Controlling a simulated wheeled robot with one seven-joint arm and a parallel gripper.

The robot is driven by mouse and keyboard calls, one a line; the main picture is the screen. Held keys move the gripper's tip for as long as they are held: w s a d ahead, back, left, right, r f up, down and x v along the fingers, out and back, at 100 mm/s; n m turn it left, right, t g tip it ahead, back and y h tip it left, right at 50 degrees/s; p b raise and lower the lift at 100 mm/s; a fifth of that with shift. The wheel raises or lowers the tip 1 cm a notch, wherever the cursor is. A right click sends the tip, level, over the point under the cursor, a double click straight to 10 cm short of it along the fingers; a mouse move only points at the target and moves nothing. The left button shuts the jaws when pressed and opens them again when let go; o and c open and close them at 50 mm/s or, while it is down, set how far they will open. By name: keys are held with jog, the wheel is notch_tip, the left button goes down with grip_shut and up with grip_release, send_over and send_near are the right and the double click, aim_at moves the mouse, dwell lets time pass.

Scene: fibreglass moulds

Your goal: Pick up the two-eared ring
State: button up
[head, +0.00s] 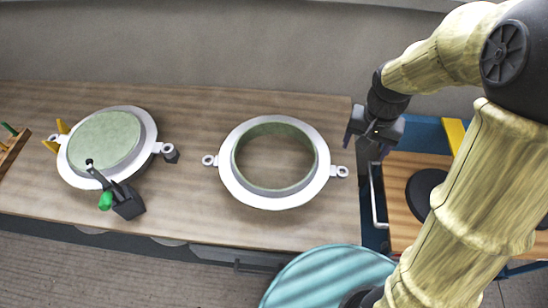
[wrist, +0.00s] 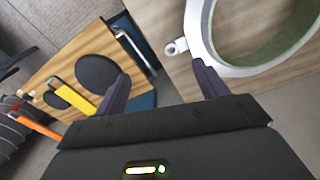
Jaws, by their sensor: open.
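The two-eared ring (head: 232,184) is white with a small holed ear at its left and another at its right. It lies flat on the wooden worktop, and a pale green inner wall shows inside it. My gripper (head: 369,146) is open and empty, to the right of the ring's right ear and above the worktop's right edge. In the wrist view the ring (wrist: 196,32) is at the upper right, partly cut off, with one ear near a fingertip of my gripper (wrist: 163,72). The gripper appears apart from the ring.
A second white ring (head: 152,137) with a green disc sits at left, beside a green-handled clamp (head: 123,201) and yellow pegs. A blue-framed cart with a wooden top (head: 400,185) and a black disc stands at right. A teal round surface (head: 322,278) is in front. Worktop between the rings is mostly clear.

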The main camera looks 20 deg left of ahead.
jog(key=w+a+g+h+p, duration=0.1)
jog(key=w+a, duration=0.2)
jog(key=a, duration=0.8)
jog(key=shift+w+a+f+m+g+h, duration=0.15)
jog(key=shift+a+f+m+g+h, duration=0.15)
jog(key=shift+f, duration=0.15)
jog(key=f, duration=0.4)
jog(key=s+d+f+p, duration=0.1)
jog(key=f, duration=0.3)
jog(key=f+p, duration=0.1)
jog(key=f, duration=0.3)
jog(key=shift+s+d, duration=0.2)
jog(key=shift+d, duration=0.1)
jog(key=shift+f, duration=0.1)
